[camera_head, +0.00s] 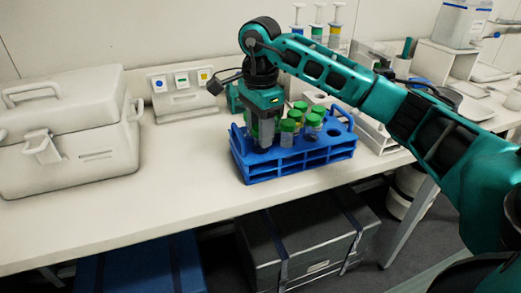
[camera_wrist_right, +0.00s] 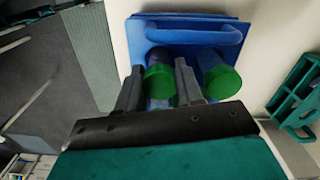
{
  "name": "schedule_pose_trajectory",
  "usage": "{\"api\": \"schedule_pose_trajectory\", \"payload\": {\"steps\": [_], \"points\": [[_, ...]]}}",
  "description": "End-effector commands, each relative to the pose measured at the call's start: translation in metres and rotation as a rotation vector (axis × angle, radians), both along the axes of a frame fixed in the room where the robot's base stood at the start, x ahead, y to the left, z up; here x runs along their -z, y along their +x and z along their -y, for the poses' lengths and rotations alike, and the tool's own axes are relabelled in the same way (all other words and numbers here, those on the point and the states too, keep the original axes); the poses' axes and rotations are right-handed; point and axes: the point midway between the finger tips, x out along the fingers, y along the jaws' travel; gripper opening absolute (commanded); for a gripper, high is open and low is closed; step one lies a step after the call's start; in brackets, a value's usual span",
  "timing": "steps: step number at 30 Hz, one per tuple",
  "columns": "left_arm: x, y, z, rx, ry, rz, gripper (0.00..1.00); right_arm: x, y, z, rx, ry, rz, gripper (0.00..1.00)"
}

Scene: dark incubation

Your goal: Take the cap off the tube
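Several clear tubes with green caps stand upright in a blue rack (camera_head: 300,160) on the bench. My right gripper (camera_head: 262,146) points down into the left part of the rack and partly hides the tubes there. In the right wrist view, a green-capped tube (camera_wrist_right: 158,82) is between the two fingers of my right gripper (camera_wrist_right: 159,72). The fingers flank its cap closely, and I cannot tell whether they press on it. Another green-capped tube (camera_wrist_right: 222,82) stands just right of the right finger. My left gripper is not in view.
A large white case (camera_head: 70,140) stands at the left. A panel with coloured labels (camera_head: 182,92) is behind the rack. Syringe-like plungers (camera_head: 317,30) stand at the back. The bench (camera_head: 160,200) is clear in front and left of the rack.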

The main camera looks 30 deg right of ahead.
Motion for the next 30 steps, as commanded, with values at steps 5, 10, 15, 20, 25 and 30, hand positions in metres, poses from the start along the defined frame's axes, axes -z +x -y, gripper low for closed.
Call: {"api": "schedule_pose_trajectory", "payload": {"steps": [5, 10, 15, 20, 25, 30], "points": [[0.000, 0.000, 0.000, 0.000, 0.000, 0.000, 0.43, 0.000, 0.000, 0.000, 0.000, 0.000, 0.000, 0.14], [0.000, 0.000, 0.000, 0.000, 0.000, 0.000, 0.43, 0.000, 0.000, 0.000, 0.000, 0.000, 0.000, 0.00], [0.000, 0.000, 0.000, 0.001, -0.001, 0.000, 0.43, 0.000, 0.000, 0.000, 0.000, 0.000, 0.000, 0.00], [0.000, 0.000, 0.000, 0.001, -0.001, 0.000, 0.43, -0.002, 0.000, 0.000, 0.000, 0.000, 0.001, 0.00], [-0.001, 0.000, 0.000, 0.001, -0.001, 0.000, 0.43, -0.013, 0.000, 0.000, 0.001, 0.000, 0.001, 0.00], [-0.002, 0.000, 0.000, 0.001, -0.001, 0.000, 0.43, -0.039, 0.001, 0.000, 0.000, 0.001, 0.004, 0.00]]}}
